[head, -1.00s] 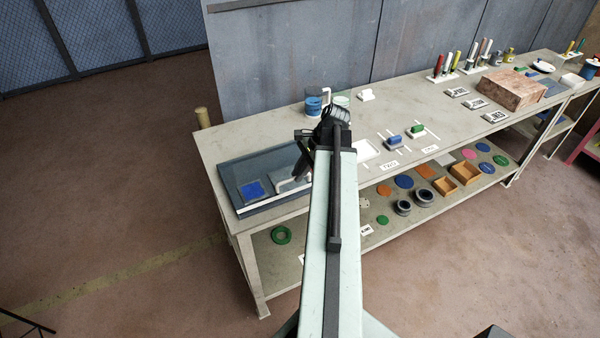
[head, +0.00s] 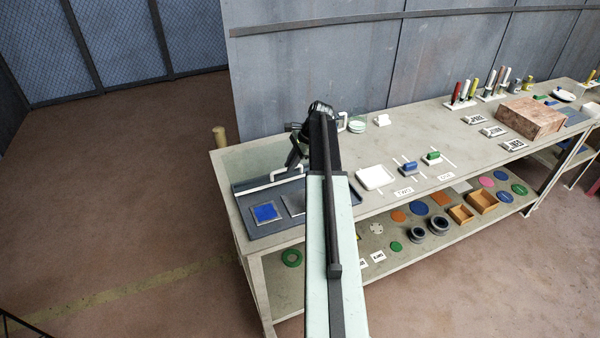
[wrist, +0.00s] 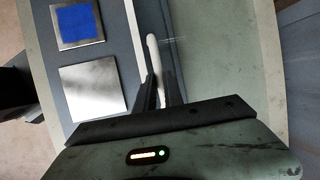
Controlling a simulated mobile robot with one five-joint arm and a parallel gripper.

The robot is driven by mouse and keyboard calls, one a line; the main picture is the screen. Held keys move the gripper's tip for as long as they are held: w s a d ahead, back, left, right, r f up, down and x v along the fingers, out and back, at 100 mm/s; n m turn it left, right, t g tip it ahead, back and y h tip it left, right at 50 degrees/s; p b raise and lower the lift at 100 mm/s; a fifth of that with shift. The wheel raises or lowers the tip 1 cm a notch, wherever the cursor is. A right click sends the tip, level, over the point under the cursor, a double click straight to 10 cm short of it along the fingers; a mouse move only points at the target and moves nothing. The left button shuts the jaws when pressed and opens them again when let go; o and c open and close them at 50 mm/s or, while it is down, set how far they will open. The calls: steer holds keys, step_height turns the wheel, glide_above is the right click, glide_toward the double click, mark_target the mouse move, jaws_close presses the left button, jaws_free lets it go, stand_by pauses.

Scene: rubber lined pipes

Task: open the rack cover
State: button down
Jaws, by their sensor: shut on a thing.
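The rack (head: 250,228) is a dark grey tray at the left end of the bench. Its cover (head: 250,160) is a clear greenish pane with a white front strip and a white handle (head: 283,172). The strip now lies along the back of the tray, and the front is uncovered. My gripper (head: 292,162) is shut on the handle, which shows between the fingers in the wrist view (wrist: 152,50). A plate with a blue square (head: 264,212) and a bare metal plate (wrist: 92,88) lie in the tray. I cannot tell the pane's exact tilt.
A white tray (head: 375,177) and blocks on white strips stand right of my arm on the bench (head: 440,130). A wall (head: 320,70) rises behind. The lower shelf holds discs and rings.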

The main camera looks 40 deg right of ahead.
steer(key=shift+w+a, duration=0.1)
steer(key=shift+w, duration=0.5)
steer(key=c, duration=1.5)
jaws_free()
steer(key=shift+r, duration=0.1)
steer(key=shift+o, duration=0.2)
steer(key=p+v, duration=0.7)
steer(key=shift+r, duration=0.3)
steer(key=shift+s, duration=0.15)
